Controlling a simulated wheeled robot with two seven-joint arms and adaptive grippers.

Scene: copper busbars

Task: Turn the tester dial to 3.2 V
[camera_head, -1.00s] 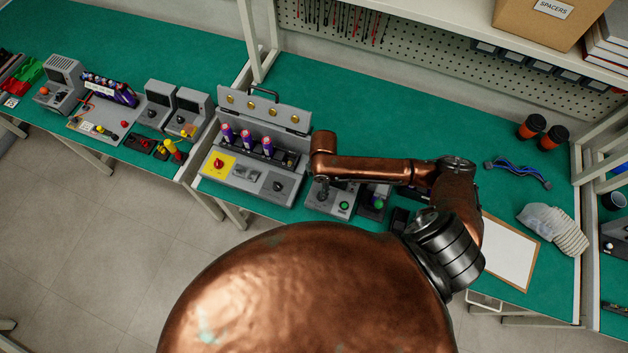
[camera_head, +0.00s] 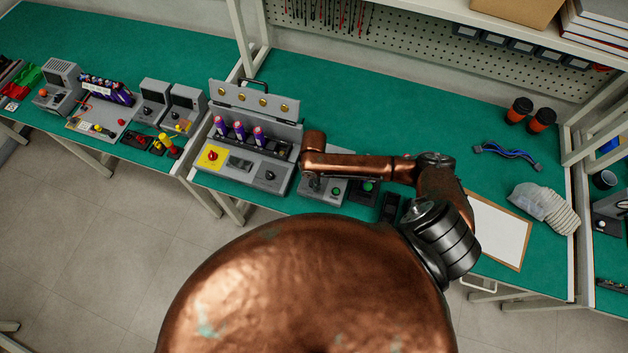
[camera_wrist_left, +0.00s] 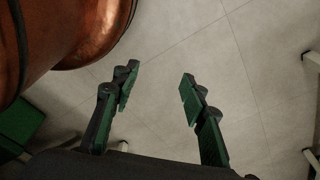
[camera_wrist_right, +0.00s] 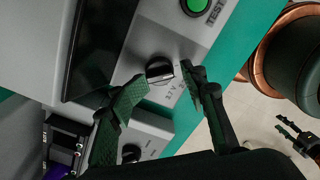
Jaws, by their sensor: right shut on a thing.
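The tester (camera_head: 328,196) is a grey box with a green button on the green bench, partly behind my right arm in the head view. In the right wrist view, its round dark dial (camera_wrist_right: 159,69) has a light pointer mark and a small printed voltage label beside it, too blurred to read surely. My right gripper (camera_wrist_right: 164,78) is shut on the dial, one finger on each side. The green TEST button (camera_wrist_right: 196,5) is above it in that view. My left gripper (camera_wrist_left: 157,85) is open and empty over the floor, outside the head view.
A grey case (camera_head: 273,174) with purple cells, a yellow panel and a red knob stands left of the tester. Dark small devices (camera_head: 389,207) stand just right of it. The bench's back middle is clear.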

